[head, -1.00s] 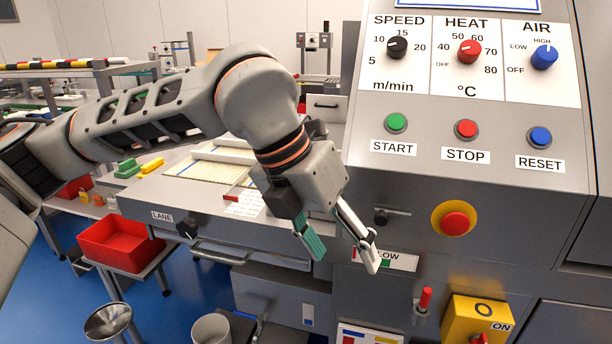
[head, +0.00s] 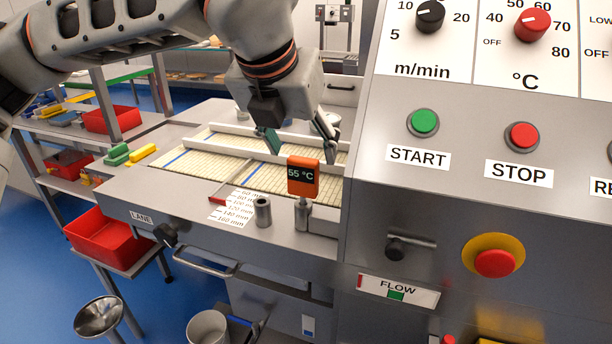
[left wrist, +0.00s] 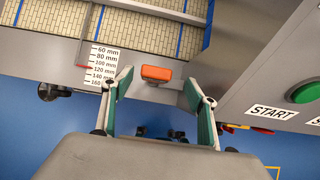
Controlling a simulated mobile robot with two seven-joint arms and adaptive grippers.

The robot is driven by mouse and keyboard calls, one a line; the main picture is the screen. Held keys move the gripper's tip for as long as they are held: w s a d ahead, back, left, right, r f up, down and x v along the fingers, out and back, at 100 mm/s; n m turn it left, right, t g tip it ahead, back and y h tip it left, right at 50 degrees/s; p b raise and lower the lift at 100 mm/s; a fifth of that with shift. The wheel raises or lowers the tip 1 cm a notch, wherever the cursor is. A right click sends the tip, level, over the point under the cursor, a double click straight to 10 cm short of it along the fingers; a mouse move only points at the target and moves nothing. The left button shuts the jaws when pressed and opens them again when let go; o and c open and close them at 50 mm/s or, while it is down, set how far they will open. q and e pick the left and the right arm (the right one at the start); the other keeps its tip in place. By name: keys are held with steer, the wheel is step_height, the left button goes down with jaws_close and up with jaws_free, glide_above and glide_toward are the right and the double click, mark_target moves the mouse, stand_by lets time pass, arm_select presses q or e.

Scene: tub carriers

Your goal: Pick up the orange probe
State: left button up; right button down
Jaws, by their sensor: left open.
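The orange probe (head: 303,177) has an orange head with a dark display reading 55 °C. It stands upright in a metal holder (head: 302,216) on the machine's steel deck, beside the control panel. My left gripper (head: 297,140) is open and empty, and appears just above the probe in the head view. In the left wrist view the probe's orange top (left wrist: 157,73) lies between the lines of the two open fingers (left wrist: 157,84), near their tips and apart from both. The probe's lower part is hidden in that view. My right gripper is not in view.
An empty metal cup-like holder (head: 263,212) stands left of the probe. The control panel (head: 450,200) with START and STOP buttons rises close on the right. A slatted conveyor (head: 200,165) lies behind. A red tub (head: 105,240) sits at lower left.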

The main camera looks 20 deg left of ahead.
mark_target(301, 161)
arm_select(q)
steer(key=shift+w+f, duration=0.15)
steer(key=shift+f, duration=0.3)
steer(key=shift+w+f, duration=0.15)
steer(key=shift+f, duration=0.1)
steer(key=x, duration=0.4)
steer(key=shift+a+f+b, duration=0.35)
steer(key=shift+b, duration=0.05)
steer(key=shift+f, duration=0.15)
steer(key=c, duration=1.1)
steer(key=shift+c, duration=1.2)
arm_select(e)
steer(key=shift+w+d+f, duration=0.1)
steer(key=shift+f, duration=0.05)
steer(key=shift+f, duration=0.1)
arm_select(q)
steer(key=shift+r, duration=0.25)
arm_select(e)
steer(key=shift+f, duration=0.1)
